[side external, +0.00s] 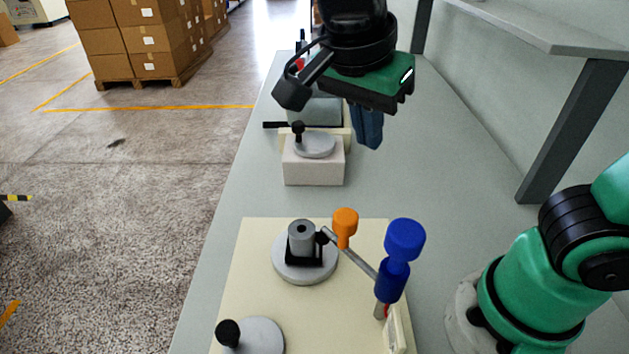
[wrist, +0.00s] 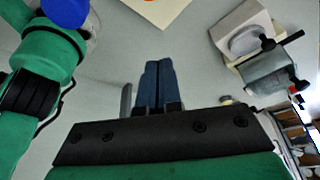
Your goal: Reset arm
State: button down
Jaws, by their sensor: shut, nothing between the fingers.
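My gripper (side external: 368,128) hangs in the air over the far part of the table in the side view, pointing down. Its blue fingers are together with nothing between them. In the wrist view the two fingers (wrist: 158,82) lie side by side with bare table beyond them. The gripper is to the right of a white block with a grey round top and black knob (side external: 313,160), and apart from it. That block also shows in the wrist view (wrist: 242,35).
My green base stands at right. A grey shelf (side external: 560,30) runs along the wall. The table's middle right is clear.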

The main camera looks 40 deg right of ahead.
jog(key=w+d+f+n+t+y, duration=0.3)
jog(key=w+d+f+n+t, duration=0.2)
jog(key=n, duration=1.2)
notch_tip(320, 180, down, 3)
jog(key=shift+d+f+t+y, duration=0.15)
jog(key=shift+d+t+y, duration=0.25)
jog(key=shift+d+t, duration=0.45)
